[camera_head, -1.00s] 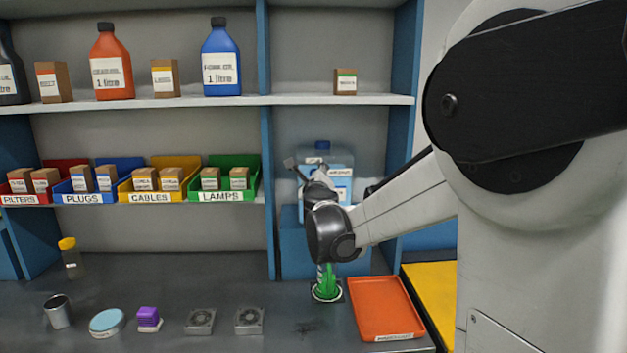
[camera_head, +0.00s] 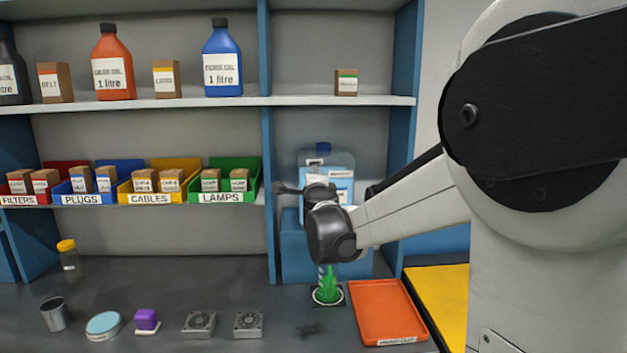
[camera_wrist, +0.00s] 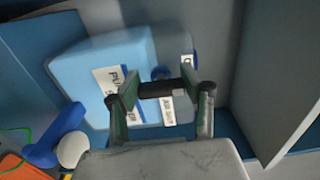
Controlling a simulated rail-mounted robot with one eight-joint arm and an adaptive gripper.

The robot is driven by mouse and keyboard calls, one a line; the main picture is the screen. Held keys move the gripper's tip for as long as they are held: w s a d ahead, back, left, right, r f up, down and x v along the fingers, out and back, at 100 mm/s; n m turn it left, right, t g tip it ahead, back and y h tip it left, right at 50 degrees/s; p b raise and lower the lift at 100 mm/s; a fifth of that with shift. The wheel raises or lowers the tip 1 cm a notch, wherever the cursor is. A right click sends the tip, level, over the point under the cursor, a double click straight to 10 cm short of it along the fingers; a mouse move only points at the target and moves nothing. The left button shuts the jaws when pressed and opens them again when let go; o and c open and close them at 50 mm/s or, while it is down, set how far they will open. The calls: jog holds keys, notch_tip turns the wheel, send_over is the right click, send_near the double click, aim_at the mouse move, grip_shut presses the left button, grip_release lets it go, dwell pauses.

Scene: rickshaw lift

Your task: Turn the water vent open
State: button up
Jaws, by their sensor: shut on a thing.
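The pale blue water container (camera_head: 342,172) with a blue cap (camera_head: 323,147) stands on a blue block (camera_head: 293,245) in the right shelf bay. It fills much of the wrist view (camera_wrist: 85,62), with white labels on it. My gripper (camera_wrist: 163,92) is in front of the container, its two fingers closed on a short dark bar (camera_wrist: 160,90), which looks like the vent's handle. A blue part (camera_wrist: 160,72) shows just behind the bar. In the head view my wrist covers the fingertips and part of the container.
A clear vessel with green in it (camera_head: 327,290) stands below my wrist, beside an orange tray (camera_head: 387,312). Bins of small boxes line the left shelf. A blue part with a white end (camera_wrist: 60,137) is at lower left in the wrist view.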

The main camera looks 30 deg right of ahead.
dwell(0.5)
jog(key=o, duration=1.2)
jog(key=shift+s, duration=0.1)
jog(key=v, duration=1.2)
